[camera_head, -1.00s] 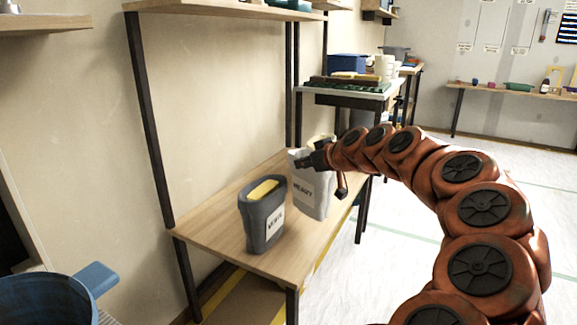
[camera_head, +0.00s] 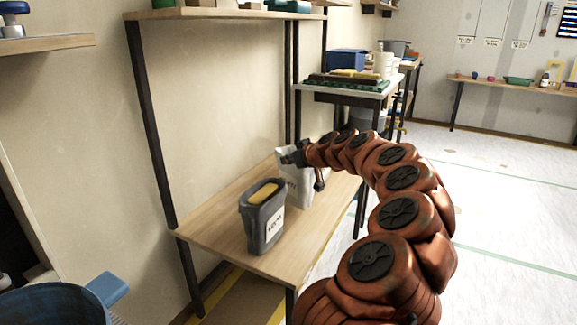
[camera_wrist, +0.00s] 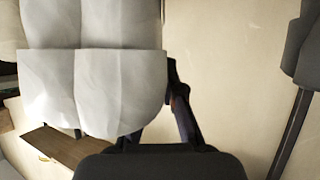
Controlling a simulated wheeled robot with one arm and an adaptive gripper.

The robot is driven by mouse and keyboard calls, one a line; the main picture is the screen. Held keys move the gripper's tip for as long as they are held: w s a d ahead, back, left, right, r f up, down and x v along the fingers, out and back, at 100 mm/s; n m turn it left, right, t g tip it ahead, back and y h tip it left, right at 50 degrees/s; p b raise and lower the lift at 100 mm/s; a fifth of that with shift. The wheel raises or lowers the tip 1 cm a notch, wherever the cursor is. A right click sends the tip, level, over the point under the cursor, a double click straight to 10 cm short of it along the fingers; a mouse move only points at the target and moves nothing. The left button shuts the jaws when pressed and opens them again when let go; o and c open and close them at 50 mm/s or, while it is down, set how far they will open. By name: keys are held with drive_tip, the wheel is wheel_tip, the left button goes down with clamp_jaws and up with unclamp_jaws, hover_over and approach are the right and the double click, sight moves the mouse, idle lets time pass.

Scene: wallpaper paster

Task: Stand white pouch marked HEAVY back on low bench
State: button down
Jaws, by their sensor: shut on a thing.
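The white pouch (camera_head: 296,186) is in my gripper (camera_head: 293,157) in the head view, over the far part of the low bench (camera_head: 222,235). It looks roughly upright, and its lower part is partly hidden by the grey container; I cannot tell whether its base touches the bench. The HEAVY marking is not readable now. My gripper is shut on the pouch near its top. In the wrist view the pouch (camera_wrist: 105,90) fills the upper left, with a dark finger (camera_wrist: 181,105) at its right edge.
A dark grey container (camera_head: 262,218) with a yellow top and a white label stands on the bench, nearer and just left of the pouch. A dark post (camera_head: 150,120) and an upper shelf (camera_head: 215,13) frame the bench. A table with a green tray (camera_head: 345,86) stands behind.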

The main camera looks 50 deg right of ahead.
drive_tip(key=shift+a+f, duration=0.1)
drive_tip(key=shift+f, duration=0.9)
drive_tip(key=shift+f, duration=0.2)
drive_tip(key=c, duration=1.3)
unclamp_jaws()
drive_tip(key=shift+r, duration=0.15)
drive_tip(key=shift+s+r, duration=0.1)
drive_tip(key=shift+r, duration=0.05)
drive_tip(key=p+v, duration=0.3)
drive_tip(key=v, duration=0.8)
drive_tip(key=shift+s+r+p, duration=0.1)
drive_tip(key=shift+s+p, duration=0.2)
drive_tip(key=shift+s, duration=0.05)
